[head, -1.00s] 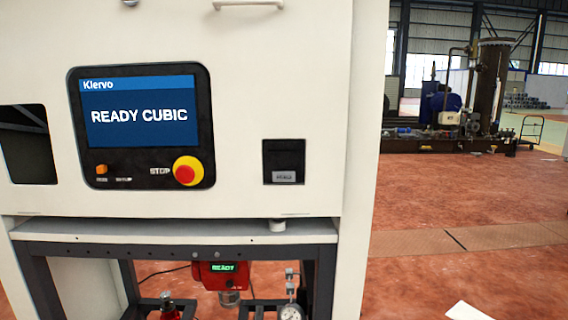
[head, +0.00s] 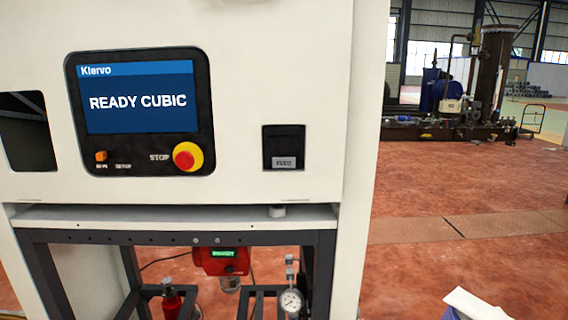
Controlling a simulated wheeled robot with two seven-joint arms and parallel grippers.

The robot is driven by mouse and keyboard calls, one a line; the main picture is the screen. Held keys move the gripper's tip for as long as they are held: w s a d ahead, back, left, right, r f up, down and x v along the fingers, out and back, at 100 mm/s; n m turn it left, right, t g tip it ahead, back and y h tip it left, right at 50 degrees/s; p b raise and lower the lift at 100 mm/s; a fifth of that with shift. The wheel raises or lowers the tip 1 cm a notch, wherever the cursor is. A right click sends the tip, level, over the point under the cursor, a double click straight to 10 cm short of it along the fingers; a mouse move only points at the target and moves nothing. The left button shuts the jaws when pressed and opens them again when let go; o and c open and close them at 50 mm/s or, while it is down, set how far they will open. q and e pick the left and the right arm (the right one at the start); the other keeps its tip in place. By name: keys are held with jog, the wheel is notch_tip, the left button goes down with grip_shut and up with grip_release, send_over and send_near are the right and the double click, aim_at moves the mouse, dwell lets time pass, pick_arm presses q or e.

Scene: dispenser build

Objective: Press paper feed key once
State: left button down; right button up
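The paper feed key (head: 288,163) is a small grey key marked FEED. It sits at the bottom of a black recessed panel (head: 284,141) on the white machine front, right of the screen. The screen (head: 137,97) reads "Klervo" and "READY CUBIC". Neither of my grippers can be made out in the head view, and nothing touches the key.
A red and yellow STOP button (head: 187,156) and an orange switch (head: 101,156) sit under the screen. Below the panel are a shelf (head: 160,216), a red unit with a green display (head: 221,261) and a dial gauge (head: 291,300). Open red floor lies to the right.

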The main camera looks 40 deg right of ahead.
grip_shut()
dwell(1.2)
